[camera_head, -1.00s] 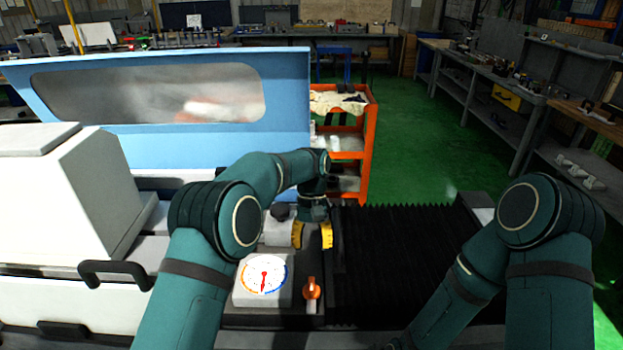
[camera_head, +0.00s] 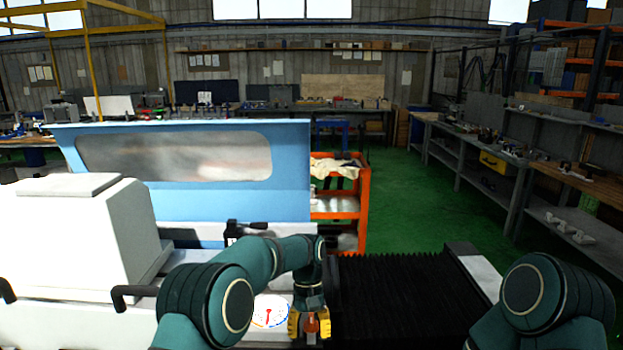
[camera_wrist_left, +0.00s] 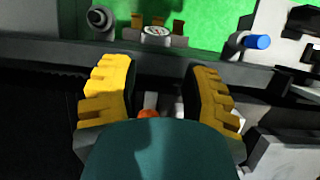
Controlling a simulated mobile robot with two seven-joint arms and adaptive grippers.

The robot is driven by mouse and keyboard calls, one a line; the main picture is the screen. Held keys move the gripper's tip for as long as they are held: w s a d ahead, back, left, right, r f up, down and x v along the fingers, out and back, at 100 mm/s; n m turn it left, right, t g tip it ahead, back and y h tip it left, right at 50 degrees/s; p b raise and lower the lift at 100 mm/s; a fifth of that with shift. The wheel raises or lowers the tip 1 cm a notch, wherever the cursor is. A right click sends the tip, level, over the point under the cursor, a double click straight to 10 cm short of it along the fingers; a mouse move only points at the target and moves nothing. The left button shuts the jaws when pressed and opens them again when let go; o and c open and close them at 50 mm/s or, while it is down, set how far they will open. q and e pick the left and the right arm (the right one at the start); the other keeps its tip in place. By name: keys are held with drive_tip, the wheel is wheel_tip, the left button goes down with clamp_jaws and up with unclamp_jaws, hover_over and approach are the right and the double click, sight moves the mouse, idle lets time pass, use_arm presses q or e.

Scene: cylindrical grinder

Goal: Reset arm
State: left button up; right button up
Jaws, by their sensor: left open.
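My left arm (camera_head: 262,262) comes in from the left and bends down over the grinder. Its left gripper (camera_head: 310,328) has yellow fingers pointing down, open, beside the white dial with a red needle (camera_head: 269,309). An orange knob (camera_head: 310,324) shows between the fingers; I cannot tell whether they touch it. In the left wrist view the two yellow fingers of the left gripper (camera_wrist_left: 158,88) stand apart, with a bit of the orange knob (camera_wrist_left: 148,113) low between them. My right arm (camera_head: 545,300) shows at lower right; its gripper is out of view.
The grinder's white housing (camera_head: 80,235) with black handles stands at left. A blue cover with a window (camera_head: 290,160) rises behind the left arm. Black bellows (camera_head: 400,290) lie right of the left gripper. An orange cart (camera_head: 361,215) stands behind. Green floor is open at back right.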

use_arm(q)
drive_tip(key=shift+t+h, duration=0.3)
drive_tip(key=shift+h, duration=0.4)
drive_tip(key=f, duration=0.3)
drive_tip(key=a+f, duration=0.1)
drive_tip(key=f, duration=0.2)
drive_tip(key=a+f, duration=0.1)
drive_tip(key=f, duration=0.2)
drive_tip(key=shift+s+a+b, duration=0.2)
drive_tip(key=shift+s+b, duration=0.05)
drive_tip(key=shift+b, duration=0.15)
drive_tip(key=s+a+f+t+h+b, duration=0.2)
drive_tip(key=s+a+f, duration=0.2)
drive_tip(key=s+f, duration=0.55)
drive_tip(key=s+a+f+n+t+b, duration=0.1)
drive_tip(key=s+a+f+n+t, duration=0.1)
drive_tip(key=s, duration=1.1)
wheel_tip(320, 180, down, 2)
drive_tip(key=shift+a+t, duration=0.7)
drive_tip(key=shift+t, duration=0.1)
use_arm(e)
drive_tip(key=f, duration=0.4)
drive_tip(key=shift+w+a+f, duration=0.15)
drive_tip(key=shift+w+f, duration=0.05)
drive_tip(key=shift+f, duration=0.1)
use_arm(q)
drive_tip(key=shift+s, duration=0.1)
